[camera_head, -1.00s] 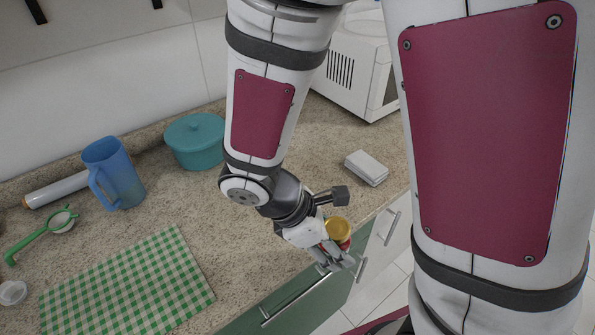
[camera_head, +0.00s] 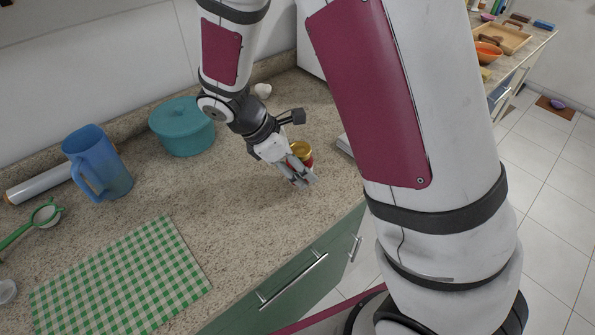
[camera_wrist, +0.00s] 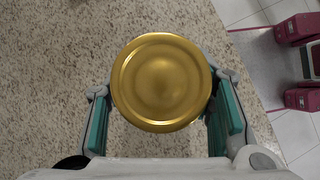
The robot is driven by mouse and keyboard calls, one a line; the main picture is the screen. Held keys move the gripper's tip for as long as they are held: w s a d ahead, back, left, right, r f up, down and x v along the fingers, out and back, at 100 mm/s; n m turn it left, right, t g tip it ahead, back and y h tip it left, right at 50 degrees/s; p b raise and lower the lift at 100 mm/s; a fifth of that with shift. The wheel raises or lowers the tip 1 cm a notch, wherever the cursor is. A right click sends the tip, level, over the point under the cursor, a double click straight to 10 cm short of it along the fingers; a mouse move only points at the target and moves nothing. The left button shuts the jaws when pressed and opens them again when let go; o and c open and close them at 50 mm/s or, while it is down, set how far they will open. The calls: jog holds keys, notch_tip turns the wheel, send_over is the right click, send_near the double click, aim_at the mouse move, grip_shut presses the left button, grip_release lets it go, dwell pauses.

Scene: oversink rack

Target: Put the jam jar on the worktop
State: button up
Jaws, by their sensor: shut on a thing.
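The jam jar (camera_head: 302,151) has a gold lid and a red body. My gripper (camera_head: 300,176) is shut around it, near the front edge of the worktop (camera_head: 235,215). In the wrist view the gold lid (camera_wrist: 161,82) fills the middle, seen from above, with a teal-padded finger on each side. The jar looks upright. Its lower part is hidden by my fingers and the lid, so I cannot tell whether its base touches the worktop.
A teal lidded pot (camera_head: 182,126), a blue jug (camera_head: 96,165) and a green checked cloth (camera_head: 122,275) are to the left. A pale object (camera_head: 345,145) is partly hidden behind my arm. Bare worktop lies between cloth and gripper.

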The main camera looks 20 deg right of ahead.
jog(key=shift+w+f, duration=0.1)
jog(key=shift+f, duration=1.65)
jog(key=o, duration=1.4)
jog(key=shift+f, duration=0.15)
jog(key=shift+o, duration=0.2)
jog(key=v, duration=1.2)
jog(key=s+d+r+m+t+y, duration=0.2)
jog(key=s+d+r+m+y, duration=0.1)
jog(key=s+r+m, duration=0.4)
jog(key=s+d+r+m+t+y, duration=0.3)
jog(key=s+r+m, duration=0.4)
jog(key=s, duration=0.5)
jog(key=shift+s+d+m+t, duration=0.2)
jog(key=shift+d+m+t, duration=0.1)
jog(key=shift+m, duration=0.8)
